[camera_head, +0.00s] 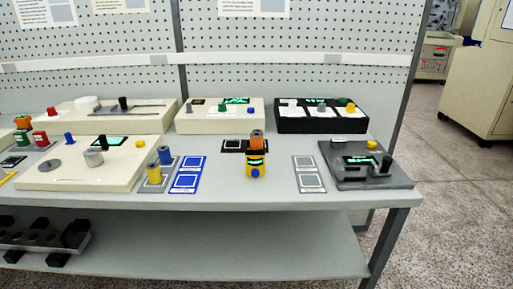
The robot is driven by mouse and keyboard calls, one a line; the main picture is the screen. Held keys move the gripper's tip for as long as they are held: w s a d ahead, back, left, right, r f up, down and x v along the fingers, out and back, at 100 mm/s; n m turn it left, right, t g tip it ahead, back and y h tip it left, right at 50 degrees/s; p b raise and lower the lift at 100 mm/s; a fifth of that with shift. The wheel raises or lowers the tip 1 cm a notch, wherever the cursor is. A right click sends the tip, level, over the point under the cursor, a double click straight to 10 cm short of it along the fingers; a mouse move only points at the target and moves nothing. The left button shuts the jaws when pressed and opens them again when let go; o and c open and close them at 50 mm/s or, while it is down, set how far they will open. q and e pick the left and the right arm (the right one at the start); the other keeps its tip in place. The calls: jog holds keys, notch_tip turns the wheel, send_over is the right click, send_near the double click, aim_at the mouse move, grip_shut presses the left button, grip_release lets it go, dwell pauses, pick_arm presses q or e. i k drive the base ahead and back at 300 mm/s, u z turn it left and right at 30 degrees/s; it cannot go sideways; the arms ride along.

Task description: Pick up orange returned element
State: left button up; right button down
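An orange cylindrical element (257,140) stands upright near the front middle of the bench. It sits behind or on top of a yellow device (256,167) with a black upper part, a small green display and a blue round spot; I cannot tell which. Another small orange piece (22,122) shows at the far left edge, above a green one. Neither of my grippers is in view.
The grey bench (225,185) holds cream consoles (100,160), a black console (320,117) and a dark grey device (370,167) at right. Blue and yellow cylinders (154,174) stand left beside blue-marked pads (187,175). A pegboard (290,75) rises behind.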

aim_at(256, 137)
jog(key=u, duration=1.8)
jog(key=i, duration=1.55)
jog(key=z, duration=2.6)
